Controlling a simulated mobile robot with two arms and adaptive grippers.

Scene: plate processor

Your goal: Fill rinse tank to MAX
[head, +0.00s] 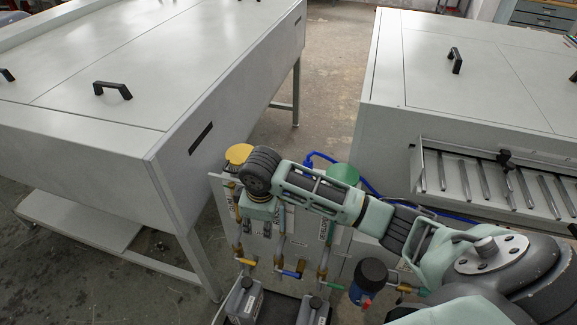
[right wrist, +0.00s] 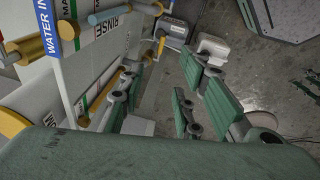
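The rinse column (head: 281,245) stands on the front panel between a yellow-topped tank (head: 238,154) and a green-topped tank (head: 343,173). A blue valve handle (head: 291,273) sits at its foot. In the right wrist view, the RINSE label (right wrist: 105,23), with red and green level marks near it, and a blue handle (right wrist: 108,15) are at upper left. The water level cannot be read. My right gripper (head: 263,209) reaches in from the right and points down in front of the panel; in its wrist view (right wrist: 166,72) the fingers are apart with nothing between them. My left gripper is not in view.
Yellow (head: 246,262) and green (head: 335,286) valve handles flank the blue one. Grey bottles (head: 244,302) stand below. A dark filter housing (head: 370,277) is at right.

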